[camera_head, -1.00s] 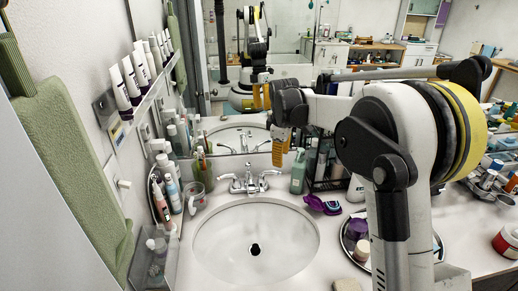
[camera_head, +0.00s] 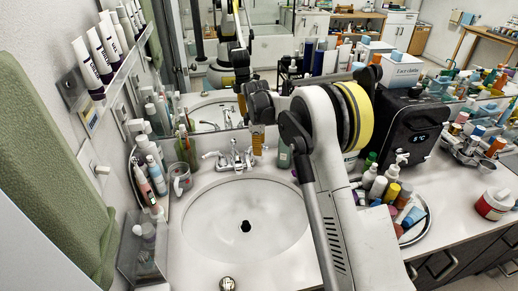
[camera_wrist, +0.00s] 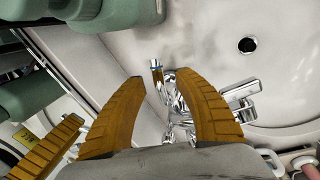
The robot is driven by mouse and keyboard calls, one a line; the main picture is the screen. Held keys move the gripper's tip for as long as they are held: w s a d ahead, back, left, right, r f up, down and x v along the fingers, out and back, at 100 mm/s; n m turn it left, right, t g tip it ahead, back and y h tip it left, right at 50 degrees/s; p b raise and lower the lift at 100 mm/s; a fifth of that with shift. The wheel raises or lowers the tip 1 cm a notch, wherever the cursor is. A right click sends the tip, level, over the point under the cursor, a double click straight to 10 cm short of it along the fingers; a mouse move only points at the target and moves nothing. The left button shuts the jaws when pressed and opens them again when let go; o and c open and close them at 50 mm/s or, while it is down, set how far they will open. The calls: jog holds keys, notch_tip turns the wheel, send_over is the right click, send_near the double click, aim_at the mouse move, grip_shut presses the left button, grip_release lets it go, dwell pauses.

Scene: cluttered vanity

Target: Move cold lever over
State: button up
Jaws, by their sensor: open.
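The chrome faucet (camera_head: 233,158) stands behind the white sink (camera_head: 190,215), with a lever on each side of its spout. My gripper (camera_head: 257,143) is at the faucet's right side in the head view and partly covers the right lever there. In the wrist view my gripper (camera_wrist: 160,82) has its two orange fingers spread. A chrome lever with a blue mark, the cold lever (camera_wrist: 156,66), shows in the gap between the fingertips. I cannot tell whether either finger touches it. The other chrome faucet parts (camera_wrist: 240,92) lie right of the right finger.
A glass cup (camera_head: 180,180) and several bottles stand left of the sink. A green bottle (camera_head: 284,155) stands right behind my gripper. A round tray (camera_head: 418,233) of bottles and a black machine (camera_head: 408,125) are at right. The mirror is close behind the faucet.

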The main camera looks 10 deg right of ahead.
jog(key=shift+f, duration=0.1)
grip_shut()
jog(key=shift+s+a, duration=0.1)
dwell(0.4)
jog(key=m, duration=0.1)
jog(key=s+m, duration=0.1)
jog(key=shift+a+m, duration=0.25)
jog(key=shift+m, duration=0.15)
jog(key=shift+s+a+m+g+h+p, duration=0.15)
jog(key=shift+s+a+m+h+p, duration=0.1)
jog(key=shift+m, duration=0.5)
jog(key=shift+s+a+m+g+h+p, duration=0.15)
jog(key=shift+m+h, duration=0.1)
jog(key=shift+m, duration=0.5)
